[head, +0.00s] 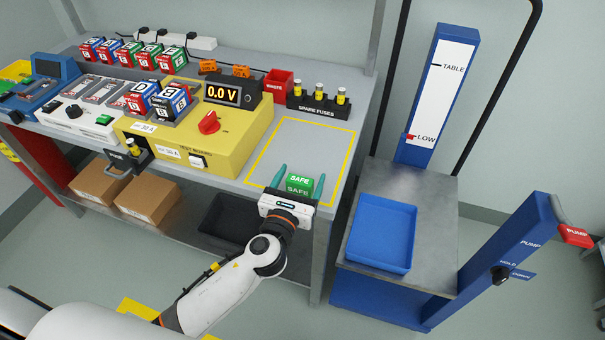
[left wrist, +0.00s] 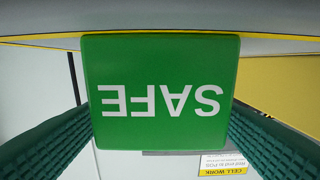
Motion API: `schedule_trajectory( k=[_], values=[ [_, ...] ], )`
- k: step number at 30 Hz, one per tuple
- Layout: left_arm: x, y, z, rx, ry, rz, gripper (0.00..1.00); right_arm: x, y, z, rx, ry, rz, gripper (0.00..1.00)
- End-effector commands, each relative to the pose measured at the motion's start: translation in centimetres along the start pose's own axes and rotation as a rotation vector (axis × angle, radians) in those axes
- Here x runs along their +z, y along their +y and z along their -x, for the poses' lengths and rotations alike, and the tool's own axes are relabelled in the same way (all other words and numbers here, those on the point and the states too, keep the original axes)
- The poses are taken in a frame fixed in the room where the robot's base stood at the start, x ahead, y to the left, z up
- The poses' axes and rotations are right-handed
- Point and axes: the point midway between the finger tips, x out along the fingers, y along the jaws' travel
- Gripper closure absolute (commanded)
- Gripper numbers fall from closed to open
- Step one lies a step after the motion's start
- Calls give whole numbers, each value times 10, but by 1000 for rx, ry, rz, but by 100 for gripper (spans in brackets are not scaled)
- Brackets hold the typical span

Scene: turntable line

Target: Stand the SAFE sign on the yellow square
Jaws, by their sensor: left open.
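The green SAFE sign (head: 299,182) is at the front part of the yellow-outlined square (head: 308,146) on the bench, close to the front yellow line. Its lettering reads upright in the head view. In the left wrist view the sign (left wrist: 160,92) fills the middle, upside down, with the yellow line along its top edge in that picture. My left gripper (head: 300,177) is open, with one teal finger on each side of the sign. Gaps show beside the sign, and contact with the fingers is not clear. The sign's base is partly hidden. My right gripper is not in view.
The yellow test board (head: 240,138) with its meter stands left of the square. A spare fuses rack (head: 318,103) and a red waste bin (head: 279,86) stand behind it. A blue tray (head: 382,232) lies on the lift cart to the right. The rest of the square is clear.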

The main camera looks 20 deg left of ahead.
Motion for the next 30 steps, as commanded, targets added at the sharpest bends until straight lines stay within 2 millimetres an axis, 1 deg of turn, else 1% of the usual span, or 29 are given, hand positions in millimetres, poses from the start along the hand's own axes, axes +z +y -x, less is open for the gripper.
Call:
schedule_trajectory(
  k=[1, 3, 9, 12, 15, 19, 26, 28, 29, 30],
  values=[
    [2, 0, 12, 2, -3, 0, 24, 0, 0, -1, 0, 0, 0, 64],
    [3, 0, 28, 2, -4, 0, 24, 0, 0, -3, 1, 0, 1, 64],
    [2, 0, 70, 2, -3, 0, 24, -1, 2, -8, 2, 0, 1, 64],
    [2, 0, 86, 1, -3, 1, 24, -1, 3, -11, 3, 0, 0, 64],
    [2, 0, 97, 0, -2, 0, 24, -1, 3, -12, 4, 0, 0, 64],
    [0, 0, 103, 0, 0, 0, 24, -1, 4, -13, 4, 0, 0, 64],
    [1, 0, 103, 0, -3, 3, 24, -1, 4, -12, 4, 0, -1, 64],
    [13, -1, 101, -2, -29, 33, 24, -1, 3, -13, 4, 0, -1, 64],
    [23, -2, 100, -5, -52, 58, 24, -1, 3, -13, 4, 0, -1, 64],
    [42, -4, 98, -11, -94, 109, 24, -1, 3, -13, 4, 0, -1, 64]
  ],
)
